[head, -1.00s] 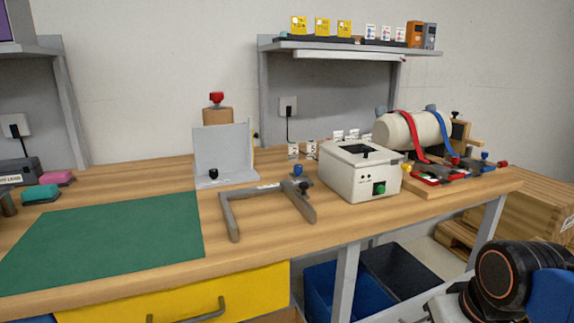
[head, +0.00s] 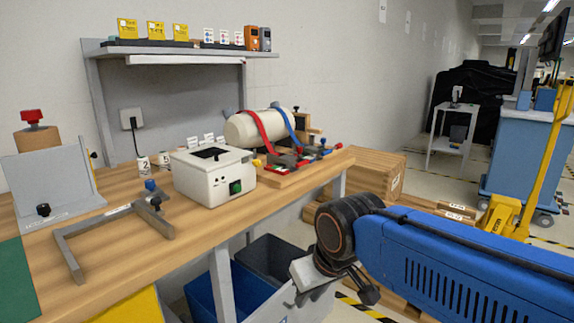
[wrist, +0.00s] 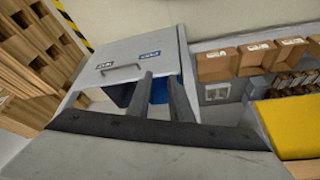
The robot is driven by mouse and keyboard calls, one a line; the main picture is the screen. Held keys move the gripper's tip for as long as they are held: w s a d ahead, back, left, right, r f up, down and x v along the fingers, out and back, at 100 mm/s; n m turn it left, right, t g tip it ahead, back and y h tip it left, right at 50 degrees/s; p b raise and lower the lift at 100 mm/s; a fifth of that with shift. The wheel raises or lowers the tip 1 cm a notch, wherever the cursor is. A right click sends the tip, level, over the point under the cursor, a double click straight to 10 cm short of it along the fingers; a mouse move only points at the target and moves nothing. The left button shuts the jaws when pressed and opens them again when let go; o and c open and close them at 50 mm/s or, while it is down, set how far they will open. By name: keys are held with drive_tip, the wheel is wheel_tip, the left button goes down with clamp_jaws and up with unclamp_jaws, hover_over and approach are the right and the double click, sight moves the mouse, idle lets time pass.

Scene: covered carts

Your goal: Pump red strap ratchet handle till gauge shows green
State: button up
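In the head view a cream cylinder (head: 240,131) lies on a wooden base at the far right end of the bench. A red strap (head: 257,127) and a blue strap (head: 291,122) run over it. The red strap leads down to a dark and red ratchet (head: 284,161) at the front of the base. The handle's exact angle is too small to tell, and no gauge reading can be made out. My gripper is low, in front of the bench and well apart from the ratchet. In the wrist view my gripper (wrist: 160,76) has two dark fingers with an empty gap between them.
A white box with a green button (head: 212,178) stands left of the strap base. A grey U-shaped frame (head: 112,237) lies farther left. A shelf (head: 180,49) hangs above. Blue and dark bins (head: 216,290) sit under the bench, and wooden crates (head: 370,176) stand behind its right end.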

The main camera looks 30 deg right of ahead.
drive_tip(key=w+d+r+m, duration=0.35)
drive_tip(key=w+r, duration=0.55)
drive_tip(key=r, duration=0.4)
wheel_tip(320, 180, up, 23)
drive_tip(key=m+g, duration=0.3)
drive_tip(key=m, duration=0.7)
hover_over(303, 163)
drive_tip(key=s+d, duration=0.1)
drive_tip(key=s, duration=0.2)
drive_tip(key=shift+y, duration=0.4)
drive_tip(key=w+f, duration=0.1)
drive_tip(key=f, duration=0.4)
drive_tip(key=w+f, duration=0.1)
drive_tip(key=f, duration=0.5)
drive_tip(key=w+f, duration=0.1)
drive_tip(key=f, duration=0.5)
drive_tip(key=shift+a, duration=0.4)
clamp_jaws()
